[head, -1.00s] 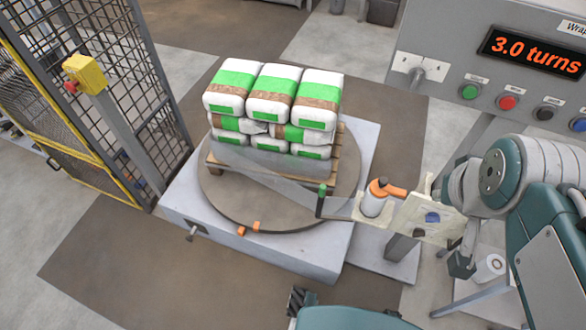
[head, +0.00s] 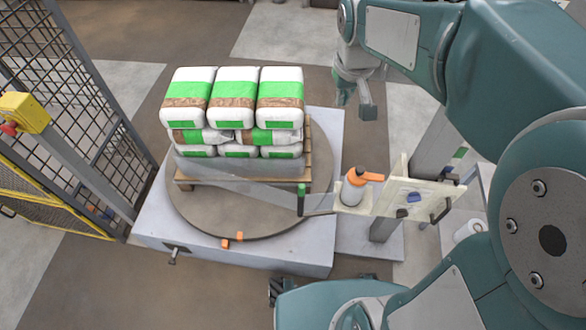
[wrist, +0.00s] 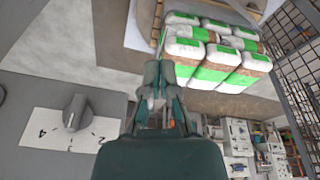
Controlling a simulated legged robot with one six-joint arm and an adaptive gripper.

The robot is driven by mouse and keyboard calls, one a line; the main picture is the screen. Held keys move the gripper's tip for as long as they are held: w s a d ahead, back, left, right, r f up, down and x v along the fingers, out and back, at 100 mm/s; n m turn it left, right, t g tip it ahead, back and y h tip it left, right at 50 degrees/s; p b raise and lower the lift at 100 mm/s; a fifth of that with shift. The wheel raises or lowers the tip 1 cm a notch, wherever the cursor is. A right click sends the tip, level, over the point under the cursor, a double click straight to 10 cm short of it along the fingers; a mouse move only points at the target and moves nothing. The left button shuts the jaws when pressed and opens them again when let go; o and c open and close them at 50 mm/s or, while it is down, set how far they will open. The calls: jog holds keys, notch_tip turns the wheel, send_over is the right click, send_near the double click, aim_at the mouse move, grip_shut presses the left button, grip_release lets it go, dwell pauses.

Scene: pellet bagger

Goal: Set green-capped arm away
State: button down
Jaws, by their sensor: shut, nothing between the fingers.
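Clear film runs from the green cap leftward to the pallet load. In the wrist view my gripper (wrist: 152,98) is shut and empty. The green-capped arm cannot be made out there.
White-and-green bags (head: 232,100) are stacked on a wooden pallet on the round turntable (head: 205,215). A mesh fence (head: 95,80) with a yellow box (head: 25,112) stands at left. A dial panel (wrist: 75,130) shows in the wrist view.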

jog(key=w+a+f+n+g, duration=0.1)
jog(key=w+a+f, duration=0.2)
jog(key=w+f, duration=0.45)
jog(key=w+a+f+n+g, duration=0.1)
jog(key=w+a+f+g, duration=0.15)
jog(key=w+f, duration=0.45)
jog(key=a+f+n, duration=0.1)
jog(key=a+f, duration=0.2)
jog(key=f, duration=0.9)
jog(key=w+a+f+n+g+h, duration=0.1)
jog(key=a+f, duration=0.2)
jog(key=f, duration=0.8)
jog(key=shift+f, duration=0.4)
jog(key=shift+g, duration=0.25)
jog(key=s+d+f, duration=0.3)
jog(key=s+f, duration=0.2)
jog(key=f, duration=0.4)
jog(key=shift+s+d+f, duration=0.15)
jog(key=shift+d+f, duration=0.05)
jog(key=shift+f, duration=0.15)
jog(key=shift+s, duration=0.15)
